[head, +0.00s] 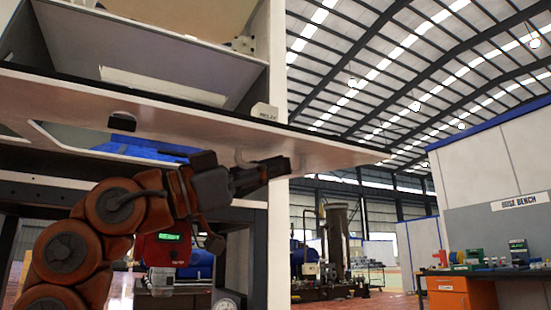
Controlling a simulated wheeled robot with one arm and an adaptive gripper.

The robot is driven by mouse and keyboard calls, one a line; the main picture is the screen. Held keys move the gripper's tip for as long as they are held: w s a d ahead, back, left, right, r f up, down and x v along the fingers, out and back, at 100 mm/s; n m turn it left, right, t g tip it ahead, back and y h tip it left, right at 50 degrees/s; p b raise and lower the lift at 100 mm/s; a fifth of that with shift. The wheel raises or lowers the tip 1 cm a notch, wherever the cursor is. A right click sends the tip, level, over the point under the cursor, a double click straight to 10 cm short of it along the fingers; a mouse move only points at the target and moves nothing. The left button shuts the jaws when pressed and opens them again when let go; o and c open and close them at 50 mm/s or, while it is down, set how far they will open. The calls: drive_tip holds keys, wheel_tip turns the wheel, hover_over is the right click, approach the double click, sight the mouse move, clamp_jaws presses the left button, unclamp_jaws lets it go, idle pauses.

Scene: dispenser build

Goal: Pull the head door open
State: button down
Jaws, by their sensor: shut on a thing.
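The head door (330,150) is a broad pale panel with a dark top edge, in the upper left of the head view. It juts out from the white cabinet at a slant, toward the right. A dark small catch (122,121) sits on the panel's left part. Above the door, the cabinet's open interior (170,95) shows a pale sloping plate.
A dark frame (60,190) stands at the left. An orange bench (460,290) with small parts is far right. Space right of the door is clear.

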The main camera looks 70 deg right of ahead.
drive_tip(key=shift+w+d+f, duration=0.1)
drive_tip(key=shift+f, duration=0.1)
idle(0.3)
drive_tip(key=c, duration=1.5)
unclamp_jaws()
drive_tip(key=v, duration=1.2)
